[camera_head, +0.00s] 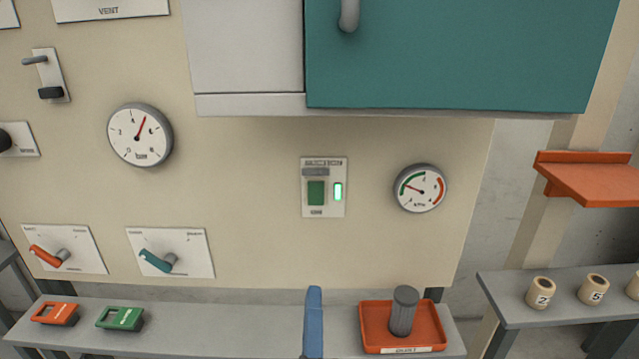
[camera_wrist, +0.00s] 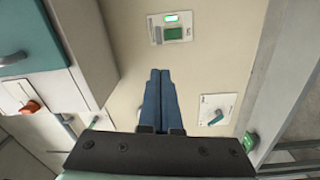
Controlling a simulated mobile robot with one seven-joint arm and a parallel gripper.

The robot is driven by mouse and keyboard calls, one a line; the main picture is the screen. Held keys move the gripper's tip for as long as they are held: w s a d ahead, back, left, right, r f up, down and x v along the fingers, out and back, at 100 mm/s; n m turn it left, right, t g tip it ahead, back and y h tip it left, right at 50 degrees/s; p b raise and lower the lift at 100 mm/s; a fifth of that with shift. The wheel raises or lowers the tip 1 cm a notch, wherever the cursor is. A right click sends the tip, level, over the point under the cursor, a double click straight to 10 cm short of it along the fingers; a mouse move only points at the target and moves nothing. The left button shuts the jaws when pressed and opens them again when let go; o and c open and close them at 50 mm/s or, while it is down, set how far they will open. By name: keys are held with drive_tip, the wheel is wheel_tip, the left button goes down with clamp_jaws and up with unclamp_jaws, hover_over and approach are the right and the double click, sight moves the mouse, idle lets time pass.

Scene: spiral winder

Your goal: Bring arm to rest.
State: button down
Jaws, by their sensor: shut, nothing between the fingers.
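My gripper (camera_wrist: 159,74) points at the cream machine panel (camera_wrist: 125,75) in the wrist view, its two blue fingers shut together with nothing between them. In the head view a blue part of my gripper (camera_head: 314,292) rises from the bottom edge, in front of the grey shelf (camera_head: 240,325). It is below the green switch (camera_head: 316,193) with its lit green lamp (camera_head: 338,192). The rest of my arm is hidden in the head view.
An orange tray (camera_head: 372,338) with a dark grey cylinder (camera_head: 404,311) stands right of my gripper. Red and teal lever knobs, two gauges and a teal cabinet door (camera_head: 450,50) are on the machine. An orange ledge (camera_head: 590,182) and numbered spools (camera_head: 541,291) are at right.

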wheel_tip(320, 180, up, 17)
drive_tip(key=w+m+t, duration=0.2)
drive_tip(key=m+t, duration=0.2)
drive_tip(key=m, duration=0.3)
drive_tip(key=s+r+m+t, duration=0.2)
drive_tip(key=s+r+m, duration=0.2)
drive_tip(key=r, duration=0.4)
drive_tip(key=s+r+m+t, duration=0.2)
drive_tip(key=s+r+m, duration=0.2)
drive_tip(key=r, duration=0.5)
drive_tip(key=shift+d+r+m+t, duration=0.3)
drive_tip(key=shift+d+t, duration=0.1)
drive_tip(key=shift+d, duration=0.05)
